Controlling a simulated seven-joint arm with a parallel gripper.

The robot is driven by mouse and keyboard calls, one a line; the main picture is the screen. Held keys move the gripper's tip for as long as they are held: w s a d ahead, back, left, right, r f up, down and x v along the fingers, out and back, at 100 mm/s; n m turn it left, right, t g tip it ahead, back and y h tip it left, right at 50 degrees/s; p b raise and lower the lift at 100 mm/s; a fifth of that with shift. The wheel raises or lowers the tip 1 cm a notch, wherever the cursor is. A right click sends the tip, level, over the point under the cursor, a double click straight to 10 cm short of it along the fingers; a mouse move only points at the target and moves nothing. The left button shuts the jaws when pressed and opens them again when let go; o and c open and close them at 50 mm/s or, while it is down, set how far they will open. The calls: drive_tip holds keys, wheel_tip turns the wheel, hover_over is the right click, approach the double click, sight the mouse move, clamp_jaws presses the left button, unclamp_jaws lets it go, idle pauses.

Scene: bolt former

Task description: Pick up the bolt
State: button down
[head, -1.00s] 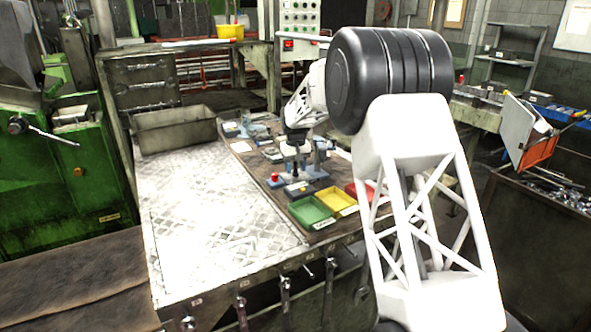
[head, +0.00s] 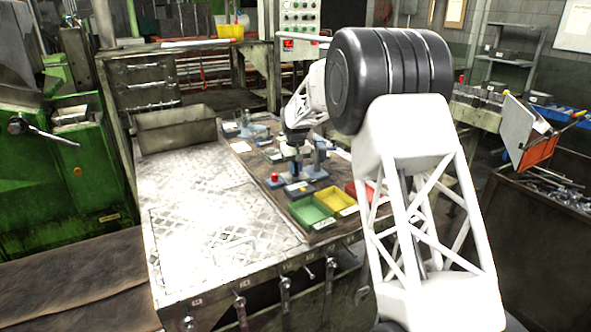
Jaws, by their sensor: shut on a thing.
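My gripper (head: 294,172) is small in the head view, at the end of my white arm, over the brown worktop behind the green and yellow trays. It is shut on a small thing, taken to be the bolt. The bolt itself is too small and too hidden by the fingers and wrist to make out. My arm covers the right part of the worktop.
A green tray (head: 309,211), a yellow tray (head: 335,199) and a partly hidden red tray (head: 357,190) line the worktop's front. A grey metal bin (head: 178,133) stands at the back left. The bright metal plate (head: 205,205) is largely clear.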

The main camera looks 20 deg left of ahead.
drive_tip(key=shift+r, duration=0.2)
drive_tip(key=shift+r, duration=1.35)
drive_tip(key=shift+s+r, duration=0.15)
drive_tip(key=shift+r, duration=0.1)
drive_tip(key=s+d, duration=0.3)
drive_tip(key=s, duration=0.4)
drive_tip(key=s+d+r, duration=0.1)
drive_tip(key=s+d, duration=0.3)
drive_tip(key=s, duration=0.3)
drive_tip(key=shift+r, duration=0.2)
drive_tip(key=shift+r, duration=1.45)
drive_tip(key=shift+s+d, duration=0.1)
drive_tip(key=s+d+f, duration=0.1)
drive_tip(key=s+d, duration=0.2)
drive_tip(key=s, duration=0.2)
drive_tip(key=shift+s+f, duration=0.4)
